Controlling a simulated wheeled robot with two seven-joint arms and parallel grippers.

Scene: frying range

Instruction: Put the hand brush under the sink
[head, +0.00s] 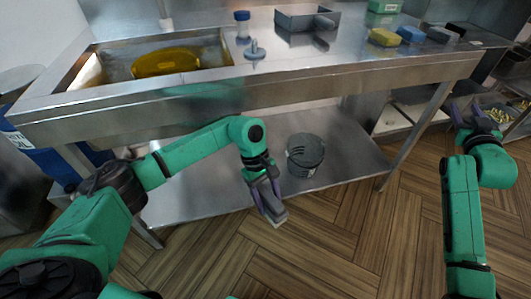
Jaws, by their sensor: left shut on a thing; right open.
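The hand brush (278,217), a small grey block with a paler underside, is held in my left gripper (267,202). That gripper is shut on it and points down, in front of the lower shelf's front edge. Part of the brush is hidden by the fingers. The sink (118,62) is set in the steel counter at the upper left, with a yellow object (165,62) in it. Below the counter is a steel lower shelf (215,190). My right gripper (466,117) is open and empty at the right.
A grey bucket (305,155) stands on the lower shelf, behind my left gripper. Counter legs (415,140) bound the shelf at the right. On the counter are a blue-topped jar (242,24), a metal tray (296,18) and several sponges or blocks (384,37). The shelf left of the bucket looks bare.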

